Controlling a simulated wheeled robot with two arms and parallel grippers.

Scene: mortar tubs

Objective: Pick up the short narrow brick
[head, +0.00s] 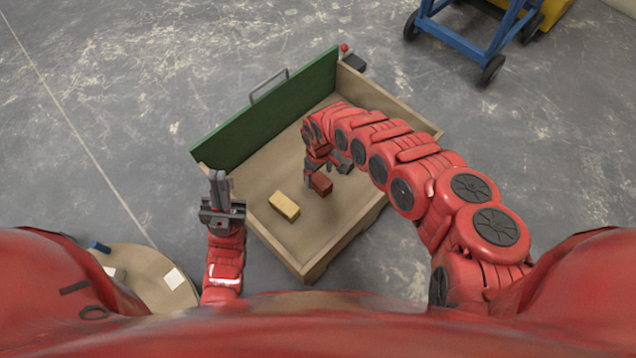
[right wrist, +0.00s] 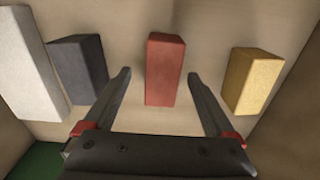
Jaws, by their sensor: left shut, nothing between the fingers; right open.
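A red brick (right wrist: 164,68) lies in the wooden tray, between the two fingertips of my right gripper (right wrist: 160,76) in the right wrist view. The gripper is open and I see no finger touching the brick. A yellow brick (right wrist: 252,80) lies to the right, a dark grey brick (right wrist: 78,72) and a white brick (right wrist: 28,65) to the left. In the head view the red brick (head: 321,184) shows just below my right gripper (head: 327,167), beside the yellow brick (head: 285,205). My left gripper (head: 220,185) is shut and empty, outside the tray's left side.
The wooden tray (head: 301,262) has low walls and a tall green panel (head: 268,115) at its upper left. A round table (head: 140,262) with small items stands at lower left. A blue cart (head: 462,38) is at upper right. Open concrete floor surrounds the tray.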

